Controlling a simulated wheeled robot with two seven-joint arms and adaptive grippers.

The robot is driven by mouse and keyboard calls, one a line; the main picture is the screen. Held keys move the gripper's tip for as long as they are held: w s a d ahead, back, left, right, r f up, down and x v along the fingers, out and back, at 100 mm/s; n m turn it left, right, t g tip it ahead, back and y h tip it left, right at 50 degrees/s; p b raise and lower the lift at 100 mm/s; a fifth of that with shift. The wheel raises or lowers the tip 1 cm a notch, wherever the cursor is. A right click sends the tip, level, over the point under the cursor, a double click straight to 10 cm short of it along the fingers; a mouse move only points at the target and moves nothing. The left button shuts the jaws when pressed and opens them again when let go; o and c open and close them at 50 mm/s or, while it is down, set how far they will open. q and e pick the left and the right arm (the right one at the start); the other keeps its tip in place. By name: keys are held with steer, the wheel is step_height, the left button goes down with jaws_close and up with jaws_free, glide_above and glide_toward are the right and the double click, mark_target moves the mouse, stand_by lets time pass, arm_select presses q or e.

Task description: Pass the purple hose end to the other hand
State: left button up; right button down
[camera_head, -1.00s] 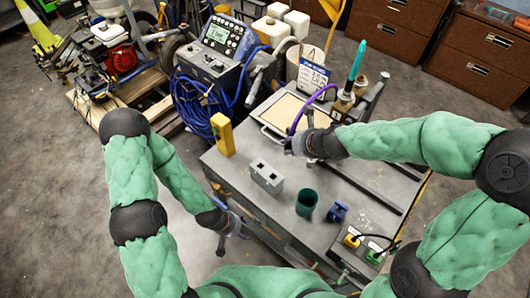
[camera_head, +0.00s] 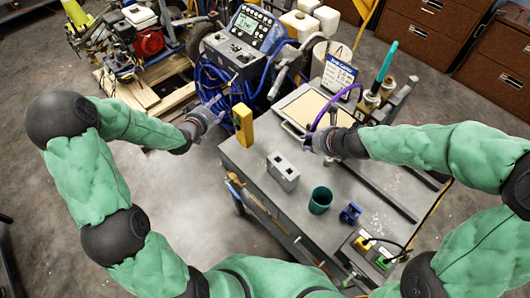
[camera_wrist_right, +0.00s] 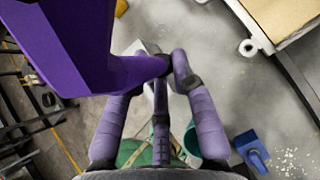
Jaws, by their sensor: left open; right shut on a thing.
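The purple hose (camera_head: 347,92) arcs over the back of the grey cart top, from the fittings at the right to my right gripper. My right gripper (camera_head: 308,142) is shut on the purple hose end above the cart. In the right wrist view the purple hose end (camera_wrist_right: 75,45) fills the upper left and reaches the fingertips of the gripper (camera_wrist_right: 168,66). My left gripper (camera_head: 212,116) is open and empty, left of the yellow block and in front of the blue hose coil, well apart from the purple hose end.
On the cart top (camera_head: 255,165) stand a yellow block (camera_head: 243,126), a grey two-hole box (camera_head: 283,172), a green cup (camera_head: 320,200) and a blue part (camera_head: 350,213). A blue hose coil (camera_head: 215,85) and a control console lie behind. The space between my grippers holds the yellow block.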

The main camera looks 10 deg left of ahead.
arm_select(q)
steer(key=d+r+m+t+h, duration=0.2)
steer(key=d+r+m+h, duration=0.15)
steer(key=r, duration=0.35)
steer(key=m+g+h, duration=0.8)
steer(key=m+h, duration=0.3)
glide_toward(306, 144)
steer(key=x, duration=0.8)
steer(key=shift+w+d, duration=0.15)
steer(key=shift+d, duration=0.15)
steer(key=shift+f, duration=0.1)
jaws_close()
arm_select(e)
steer(key=c, duration=0.9)
jaws_free()
steer(key=shift+c, duration=0.2)
steer(key=shift+r, duration=0.1)
